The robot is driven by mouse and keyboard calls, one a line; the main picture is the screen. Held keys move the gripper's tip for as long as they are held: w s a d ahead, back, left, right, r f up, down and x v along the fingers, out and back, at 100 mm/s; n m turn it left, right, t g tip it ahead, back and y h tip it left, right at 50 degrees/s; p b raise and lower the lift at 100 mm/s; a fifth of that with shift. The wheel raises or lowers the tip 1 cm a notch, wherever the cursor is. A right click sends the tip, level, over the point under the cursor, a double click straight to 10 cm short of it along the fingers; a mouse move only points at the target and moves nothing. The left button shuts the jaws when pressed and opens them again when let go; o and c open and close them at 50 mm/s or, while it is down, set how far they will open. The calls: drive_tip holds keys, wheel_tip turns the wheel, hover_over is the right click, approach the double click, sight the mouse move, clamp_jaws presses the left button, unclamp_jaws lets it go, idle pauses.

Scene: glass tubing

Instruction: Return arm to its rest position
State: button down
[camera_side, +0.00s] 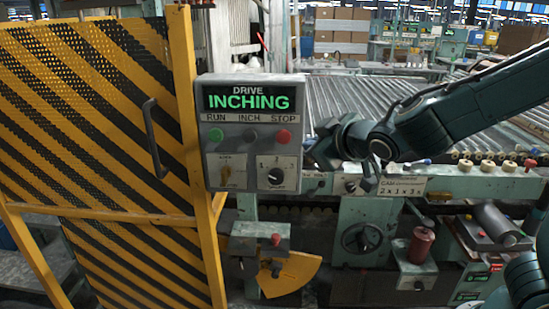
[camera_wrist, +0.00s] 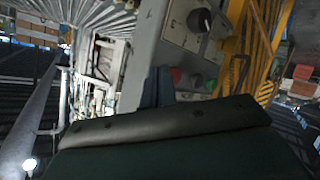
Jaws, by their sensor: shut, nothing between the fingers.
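My gripper (camera_side: 312,160) is at the end of my dark green arm, which reaches in from the right in the side view. It is close to the right edge of the grey control box (camera_side: 214,165), near its black rotary knob. I cannot tell from this view whether it touches the box. The box's screen (camera_side: 249,102) reads "DRIVE INCHING" in green. In the wrist view my gripper (camera_wrist: 158,88) shows as two dark fingers side by side, shut and empty. The box (camera_wrist: 180,55) with its knob (camera_wrist: 199,20) lies just beyond them.
A yellow and black striped guard (camera_side: 100,150) with a handle stands left of the box. A roller bed (camera_side: 420,105) lies behind my arm. Below are a handwheel (camera_side: 362,239), a red cylinder (camera_side: 421,245) and a rail with several small spools (camera_side: 487,164).

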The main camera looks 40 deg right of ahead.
drive_tip(key=s+d+m+g+y, duration=0.1)
drive_tip(key=s+d+g, duration=0.1)
drive_tip(key=s, duration=1)
drive_tip(key=s+d+f+m+g+y, duration=0.1)
drive_tip(key=s+g, duration=0.4)
drive_tip(key=s, duration=0.7)
drive_tip(key=shift+s+d+m+y, duration=0.3)
drive_tip(key=shift+d+m+y, duration=0.25)
drive_tip(key=shift+m+y, duration=0.05)
drive_tip(key=shift+w, duration=0.1)
